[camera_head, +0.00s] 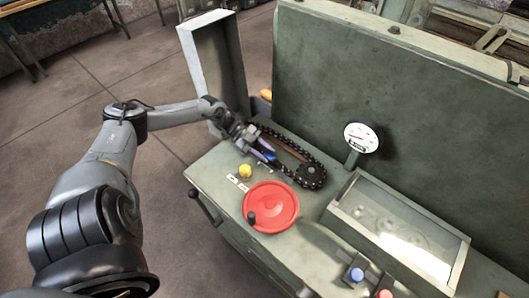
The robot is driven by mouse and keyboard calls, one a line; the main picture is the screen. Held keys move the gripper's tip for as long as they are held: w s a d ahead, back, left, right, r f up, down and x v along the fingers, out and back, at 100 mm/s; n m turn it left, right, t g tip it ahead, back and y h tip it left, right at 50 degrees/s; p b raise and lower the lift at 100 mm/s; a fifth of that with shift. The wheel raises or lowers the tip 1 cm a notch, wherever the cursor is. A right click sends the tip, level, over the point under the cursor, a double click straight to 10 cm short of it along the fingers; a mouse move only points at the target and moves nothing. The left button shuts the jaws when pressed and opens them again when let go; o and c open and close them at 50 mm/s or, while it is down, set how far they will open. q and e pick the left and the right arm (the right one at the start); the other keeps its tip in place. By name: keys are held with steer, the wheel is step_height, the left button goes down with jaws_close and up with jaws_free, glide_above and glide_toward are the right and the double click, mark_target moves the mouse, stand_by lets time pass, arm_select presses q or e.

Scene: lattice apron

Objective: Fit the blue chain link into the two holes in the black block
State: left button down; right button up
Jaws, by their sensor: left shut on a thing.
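The blue chain link (270,154) is small and partly hidden by my left gripper (268,158). The gripper is shut on it, close above the bench top at the left part of the chain. A black chain (290,144) runs in a loop around a black sprocket (310,176) on the green bench. I cannot make out the black block or its two holes clearly at this size. My left arm comes in from the left and reaches over the bench's left edge. My right gripper is not in view.
A red handwheel (271,206) with a black knob and a yellow knob (245,171) stand near the gripper. A dial gauge (361,137) rises behind. A glass-topped tray (398,226) and blue (356,275) and red buttons lie right. A tall green panel (380,80) blocks the back.

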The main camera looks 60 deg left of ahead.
arm_select(q)
steer(key=shift+f, duration=0.1)
steer(key=shift+c, duration=0.5)
jaws_free()
steer(key=shift+r, duration=0.2)
stand_by(0.5)
step_height(320, 180, up, 3)
steer(key=p, duration=0.2)
steer(key=shift+f+p, duration=0.15)
steer(key=shift+p, duration=0.25)
step_height(320, 180, up, 5)
steer(key=p, duration=0.5)
steer(key=shift+r, duration=0.2)
steer(key=shift+r, duration=0.1)
